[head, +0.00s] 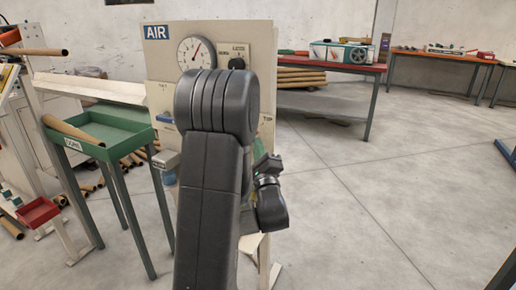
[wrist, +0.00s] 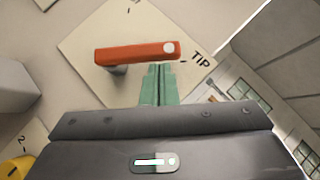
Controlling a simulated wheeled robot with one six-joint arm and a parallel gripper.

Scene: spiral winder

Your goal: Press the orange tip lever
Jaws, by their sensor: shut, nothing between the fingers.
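The orange tip lever (wrist: 135,53) shows in the wrist view, upper left of centre. It lies across a cream plate (wrist: 85,42) marked "TIP", with a pale round spot at its right end. My gripper (wrist: 160,68) is shut, its green fingers side by side, empty. The fingertips appear just below the lever's right part in the picture; I cannot tell whether they touch it. In the head view my gripper (head: 267,165) is partly seen beside the cream panel marked "AIR" (head: 262,60). The lever is hidden there behind my arm.
The panel carries a round gauge (head: 196,53) and a black knob (head: 237,63). A green tray stand (head: 118,138) is left of it. A yellow part (wrist: 15,170) shows at lower left in the wrist view. Open floor (head: 370,200) lies to the right.

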